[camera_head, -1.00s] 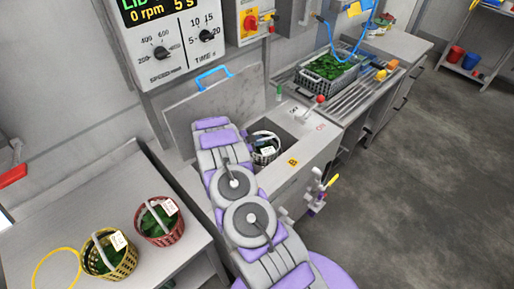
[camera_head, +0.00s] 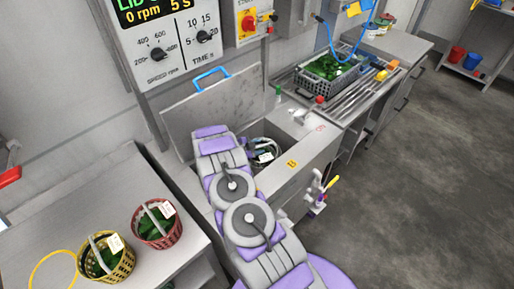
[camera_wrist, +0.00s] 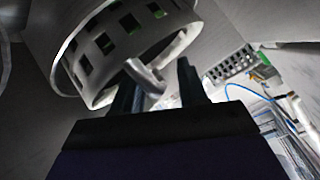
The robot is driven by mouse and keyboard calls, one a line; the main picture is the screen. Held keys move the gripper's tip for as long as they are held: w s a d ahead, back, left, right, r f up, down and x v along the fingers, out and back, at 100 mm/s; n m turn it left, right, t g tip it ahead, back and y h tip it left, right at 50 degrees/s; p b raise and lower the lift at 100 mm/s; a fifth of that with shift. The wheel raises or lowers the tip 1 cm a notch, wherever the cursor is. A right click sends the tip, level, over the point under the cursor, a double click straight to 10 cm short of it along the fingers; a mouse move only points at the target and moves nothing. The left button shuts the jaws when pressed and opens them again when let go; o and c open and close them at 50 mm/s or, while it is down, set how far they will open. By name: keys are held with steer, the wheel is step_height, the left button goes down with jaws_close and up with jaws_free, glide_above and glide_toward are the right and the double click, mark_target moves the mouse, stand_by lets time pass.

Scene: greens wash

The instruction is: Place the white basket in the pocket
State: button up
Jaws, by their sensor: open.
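The white basket (camera_head: 265,158) is inside the opening of the grey machine (camera_head: 310,165), partly hidden by my arm and the machine wall. In the wrist view the white basket (camera_wrist: 125,45) fills the upper left, with square holes and bits of green showing through. My gripper (camera_wrist: 155,92) is open, its two dark fingers apart just below the basket. A pale handle end (camera_wrist: 147,78) shows between the fingers, not clamped. In the head view my arm hides the gripper. I cannot tell whether the basket is fully seated in a pocket.
The machine's raised lid (camera_head: 205,105) stands behind my arm. A yellow basket (camera_head: 108,262) and a red basket (camera_head: 160,228) of greens stand on the left table (camera_head: 60,235). A grey crate of greens (camera_head: 328,78) is on the drainboard at right. Open floor lies right.

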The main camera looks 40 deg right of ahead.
steer(key=p+v, duration=0.1)
steer(key=v, duration=1.2)
steer(key=shift+p, duration=0.4)
steer(key=shift+d, duration=0.15)
